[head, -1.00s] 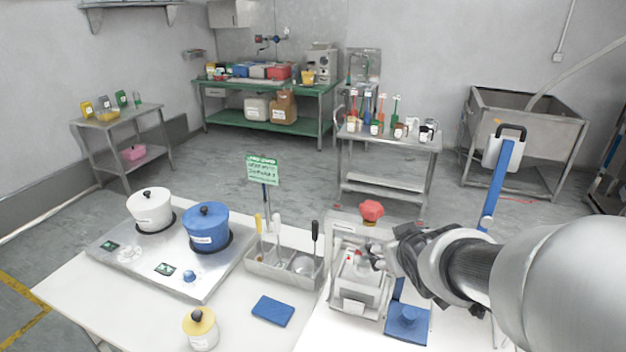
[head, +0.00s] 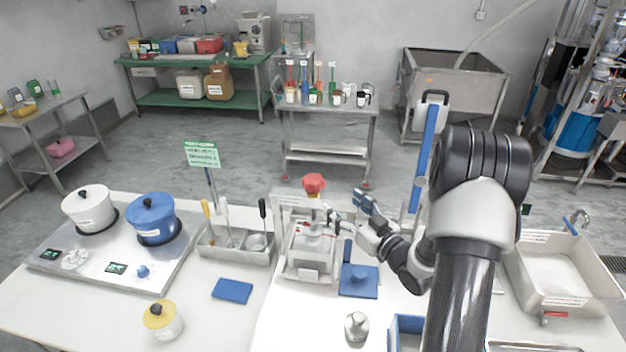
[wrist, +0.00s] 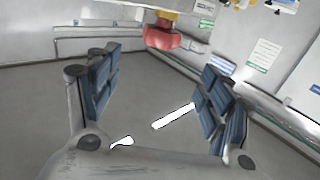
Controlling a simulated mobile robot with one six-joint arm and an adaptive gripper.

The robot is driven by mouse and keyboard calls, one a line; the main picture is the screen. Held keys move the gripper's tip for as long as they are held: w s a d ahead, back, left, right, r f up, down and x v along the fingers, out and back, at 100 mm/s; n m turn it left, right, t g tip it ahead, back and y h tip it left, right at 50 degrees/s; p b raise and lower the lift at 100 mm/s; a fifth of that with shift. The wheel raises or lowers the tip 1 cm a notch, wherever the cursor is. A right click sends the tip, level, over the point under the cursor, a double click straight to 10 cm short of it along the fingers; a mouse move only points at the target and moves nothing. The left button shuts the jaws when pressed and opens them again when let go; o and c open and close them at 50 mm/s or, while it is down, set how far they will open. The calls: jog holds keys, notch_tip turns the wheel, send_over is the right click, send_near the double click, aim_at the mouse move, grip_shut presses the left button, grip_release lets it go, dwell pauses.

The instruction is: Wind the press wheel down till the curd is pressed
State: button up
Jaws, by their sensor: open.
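The red press wheel (head: 314,184) tops the screw of the metal press (head: 308,250) on the white worktop. It also shows upside down at the top of the wrist view (wrist: 162,37), above the gap between the fingers. My gripper (head: 350,207) is just right of the press, a little lower than the wheel in the picture. Its blue finger pads are spread wide and empty in the wrist view (wrist: 160,95), apart from the wheel. The inside of the press is small and partly hidden by its frame, so I cannot make out the curd.
A steel weight (head: 357,327) and a blue box (head: 406,335) are in front. A sink (head: 562,270) is at right.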

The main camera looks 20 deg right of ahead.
aim_at(314, 179)
jog(key=w, duration=0.4)
jog(key=w+a, duration=0.1)
jog(key=w, duration=0.4)
jog(key=w+a, duration=0.1)
jog(key=w, duration=0.4)
jog(key=shift+w+a+b, duration=0.1)
jog(key=shift+a+b, duration=0.1)
jog(key=shift+b, duration=0.15)
jog(key=shift+c, duration=0.5)
jog(key=c, duration=1)
